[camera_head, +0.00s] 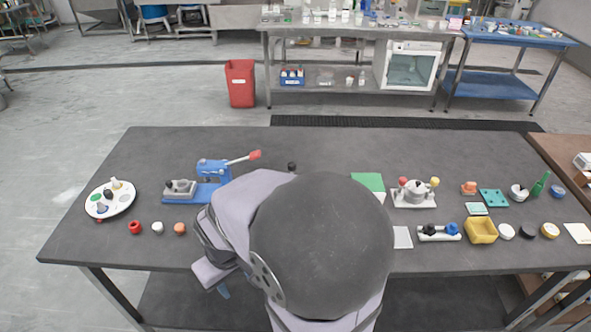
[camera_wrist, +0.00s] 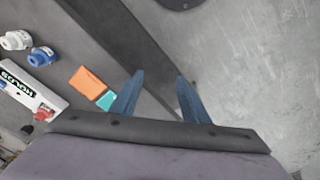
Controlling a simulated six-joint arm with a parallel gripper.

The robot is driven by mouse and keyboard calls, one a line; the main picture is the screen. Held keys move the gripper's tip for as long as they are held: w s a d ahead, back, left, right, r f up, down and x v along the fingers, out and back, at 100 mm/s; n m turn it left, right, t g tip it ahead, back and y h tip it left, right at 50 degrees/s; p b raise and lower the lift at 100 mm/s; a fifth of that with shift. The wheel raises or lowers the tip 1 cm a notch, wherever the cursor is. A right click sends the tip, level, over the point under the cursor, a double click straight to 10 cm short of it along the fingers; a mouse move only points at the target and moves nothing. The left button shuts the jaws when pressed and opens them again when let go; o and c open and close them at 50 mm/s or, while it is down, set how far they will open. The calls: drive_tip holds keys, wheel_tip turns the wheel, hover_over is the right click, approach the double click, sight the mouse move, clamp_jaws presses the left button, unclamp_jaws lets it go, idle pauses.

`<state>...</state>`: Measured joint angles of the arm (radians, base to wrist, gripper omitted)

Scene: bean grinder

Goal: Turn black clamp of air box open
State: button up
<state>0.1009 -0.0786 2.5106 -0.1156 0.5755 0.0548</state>
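A white block (camera_head: 439,233) with a black knob-like part (camera_head: 429,229) and a blue one lies near the table's front edge, right of my arm. It may be the air box with its black clamp, but it is too small to be sure. In the wrist view my gripper (camera_wrist: 157,92) is open, its two blue fingers apart with nothing between them. It points past a dark edge toward the grey floor. A white box with dark lettering (camera_wrist: 22,88) and a red part (camera_wrist: 43,113) shows at that view's left; I cannot tell whether it is the air box.
A blue device with a lever (camera_head: 212,172) and a round white tray (camera_head: 110,200) stand at the left. A white-based device with red and yellow knobs (camera_head: 414,195) and a yellow bin (camera_head: 481,230) are right of my arm. In the wrist view an orange block (camera_wrist: 88,83) lies left of the fingers.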

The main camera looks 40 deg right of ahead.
drive_tip(key=w+d+m+t+h+b, duration=0.1)
drive_tip(key=w+d+t+h, duration=0.1)
drive_tip(key=w+d, duration=0.7)
drive_tip(key=t+b, duration=0.4)
drive_tip(key=t, duration=0.6)
approach(294, 166)
drive_tip(key=shift+p+x, duration=0.5)
drive_tip(key=shift+x, duration=3.4)
drive_tip(key=shift+a, duration=0.1)
drive_tip(key=c, duration=1.1)
